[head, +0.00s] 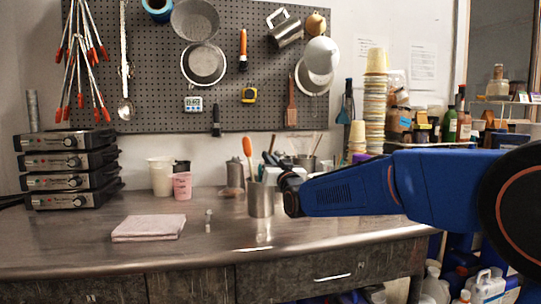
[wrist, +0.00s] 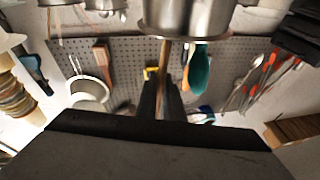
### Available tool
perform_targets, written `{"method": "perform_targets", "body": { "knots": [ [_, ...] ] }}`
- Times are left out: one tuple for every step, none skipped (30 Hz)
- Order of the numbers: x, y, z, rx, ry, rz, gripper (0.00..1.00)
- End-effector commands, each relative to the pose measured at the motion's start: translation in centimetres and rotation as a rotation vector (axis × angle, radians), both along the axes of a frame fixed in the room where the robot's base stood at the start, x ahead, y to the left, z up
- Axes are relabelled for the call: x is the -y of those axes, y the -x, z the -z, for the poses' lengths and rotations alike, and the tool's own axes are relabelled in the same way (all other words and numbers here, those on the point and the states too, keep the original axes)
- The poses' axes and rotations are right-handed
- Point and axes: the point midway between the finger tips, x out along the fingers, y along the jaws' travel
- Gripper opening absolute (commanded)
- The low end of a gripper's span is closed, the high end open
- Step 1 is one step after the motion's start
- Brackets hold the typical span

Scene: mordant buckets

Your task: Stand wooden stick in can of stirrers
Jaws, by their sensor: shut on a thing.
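A plain metal can (head: 261,200) stands on the bench, with an orange-tipped stirrer (head: 248,148) rising from its mouth area. In the wrist view the can (wrist: 188,15) is at the top, upside down in the picture, with a teal stirrer (wrist: 199,70) at its rim. My gripper (head: 287,180) is beside the can's upper right. In the wrist view my gripper (wrist: 163,85) is shut on a thin wooden stick (wrist: 164,55). The stick runs to the can's rim; whether its end is inside the can I cannot tell. The stick is not distinct in the head view.
A folded pink cloth (head: 149,228) lies left of the can, with a small upright object (head: 208,219) between. White (head: 160,177) and pink (head: 182,186) cups stand behind. Another holder with sticks (head: 305,162) is behind my gripper. Stacked cups (head: 375,105) stand at the right.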

Motion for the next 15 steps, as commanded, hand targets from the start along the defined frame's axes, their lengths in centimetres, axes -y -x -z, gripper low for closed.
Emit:
{"method": "perform_targets", "body": {
  "knots": [
    [-0.02,-0.02,0.11,0.0,0.0,0.0,0.0],
    [-0.03,-0.03,0.13,0.0,0.0,0.0,0.0],
    [-0.04,-0.03,0.16,0.0,0.0,0.0,0.0],
    [-0.04,-0.04,0.17,0.001,0.0,0.0,0.0],
    [-0.04,-0.04,0.18,0.001,0.0,0.0,0.0],
    [-0.04,-0.03,0.18,0.001,0.0,0.0,0.0],
    [-0.03,-0.03,0.17,0.001,0.0,0.0,0.0],
    [-0.03,-0.03,0.17,0.001,0.0,0.0,0.0],
    [-0.03,-0.03,0.17,0.001,0.0,0.0,0.0],
    [-0.03,-0.03,0.17,0.001,0.0,0.0,0.0],
    [-0.02,-0.03,0.17,0.001,0.0,0.0,0.0],
    [-0.03,-0.03,0.17,0.001,0.0,0.0,0.17],
    [-0.02,-0.03,0.17,0.001,0.0,0.0,0.24],
    [-0.03,-0.02,0.16,0.001,0.0,0.0,0.29],
    [-0.02,-0.03,0.16,0.001,0.0,0.0,0.29]
  ]
}}
